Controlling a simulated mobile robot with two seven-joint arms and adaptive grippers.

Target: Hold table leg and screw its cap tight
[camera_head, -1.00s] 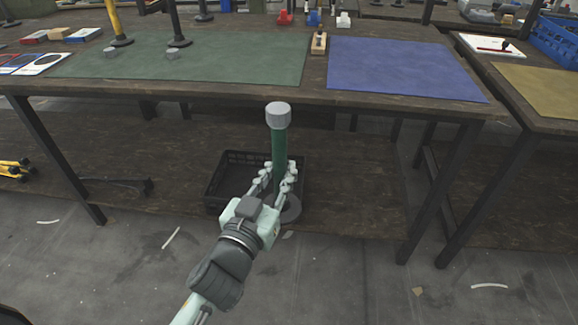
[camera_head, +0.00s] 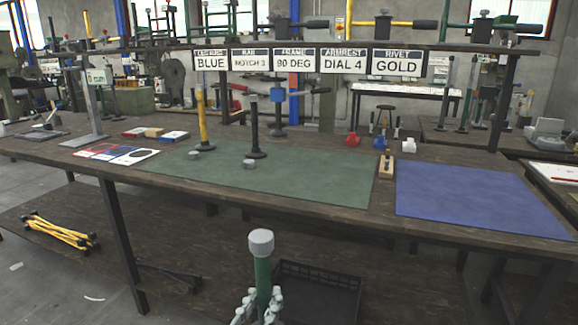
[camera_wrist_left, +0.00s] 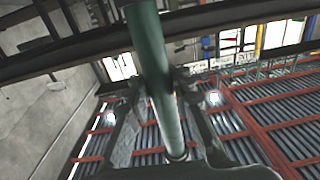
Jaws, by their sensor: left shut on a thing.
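My left gripper (camera_head: 258,310) is shut on a green table leg (camera_head: 263,275) and holds it upright in front of the bench. A grey cap (camera_head: 261,242) sits on the leg's top end; how tight it is cannot be told. The lower part of the leg is out of the head view. In the left wrist view the green leg (camera_wrist_left: 149,45) runs between the two fingers (camera_wrist_left: 158,115). My right gripper is not in view.
A bench with a green mat (camera_head: 300,180) and a blue mat (camera_head: 470,197) stands ahead. Yellow (camera_head: 202,120) and black (camera_head: 254,130) legs stand on it, with small grey caps (camera_head: 249,163) nearby. A black crate (camera_head: 325,280) sits beyond the held leg, below the bench top.

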